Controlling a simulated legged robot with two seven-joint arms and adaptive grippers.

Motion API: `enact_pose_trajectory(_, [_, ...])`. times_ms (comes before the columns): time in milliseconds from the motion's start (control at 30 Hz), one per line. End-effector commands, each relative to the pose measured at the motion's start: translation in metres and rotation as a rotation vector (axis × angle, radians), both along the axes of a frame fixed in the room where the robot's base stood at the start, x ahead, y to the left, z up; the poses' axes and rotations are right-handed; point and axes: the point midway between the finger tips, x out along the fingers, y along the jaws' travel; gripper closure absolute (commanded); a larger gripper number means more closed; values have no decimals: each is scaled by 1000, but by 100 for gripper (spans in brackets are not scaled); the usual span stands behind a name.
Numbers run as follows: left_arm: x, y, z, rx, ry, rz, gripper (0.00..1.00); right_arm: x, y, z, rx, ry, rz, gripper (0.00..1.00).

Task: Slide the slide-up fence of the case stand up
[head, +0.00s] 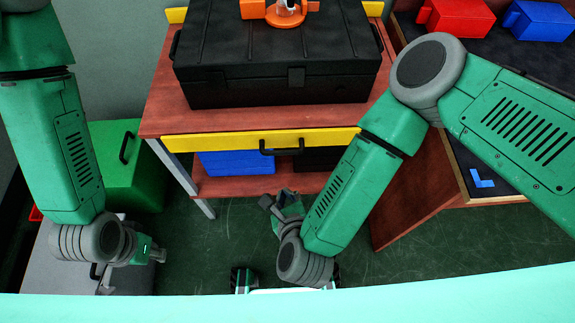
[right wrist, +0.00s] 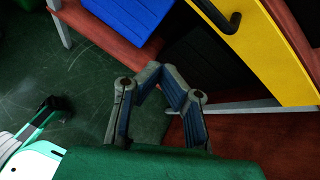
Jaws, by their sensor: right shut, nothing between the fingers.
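The case stand (head: 155,122) is a red-brown wooden table with a large black case (head: 280,82) on it. The slide-up fence (head: 200,147) is a yellow board with a black handle (head: 262,150), along the stand's near edge. It also shows in the right wrist view (right wrist: 268,50), at upper right, with its handle (right wrist: 228,22). My right gripper (head: 272,198) is below and in front of the fence, apart from it. In the right wrist view its fingers (right wrist: 160,70) are shut and empty. My left gripper (head: 150,255) is at lower left, far from the fence; its fingers are unclear.
A blue bin (head: 235,163) sits on the stand's lower shelf. A green cabinet (head: 125,165) stands left of it. An orange object (head: 285,12) lies on the case. Right, a dark-topped table carries red (head: 460,15) and blue (head: 540,20) boxes. Green floor (head: 230,240) is open in front.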

Motion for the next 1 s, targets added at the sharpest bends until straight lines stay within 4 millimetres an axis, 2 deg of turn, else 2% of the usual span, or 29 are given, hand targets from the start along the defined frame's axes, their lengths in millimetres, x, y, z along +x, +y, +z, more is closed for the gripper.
enact_pose_trajectory(100, [0,0,-3,0,0,0,74,4,8,4,157,-22,-179,100])
enact_pose_trajectory(300, [0,0,-4,0,0,0,74,7,13,9,295,-46,-332,100])
enact_pose_trajectory(767, [0,0,-5,0,0,0,74,11,12,7,311,-50,-348,100])
enact_pose_trajectory(867, [0,0,-7,0,0,0,74,20,12,2,310,-51,-348,100])
enact_pose_trajectory(1000, [0,0,-11,0,0,0,74,42,11,-12,309,-53,-349,100])
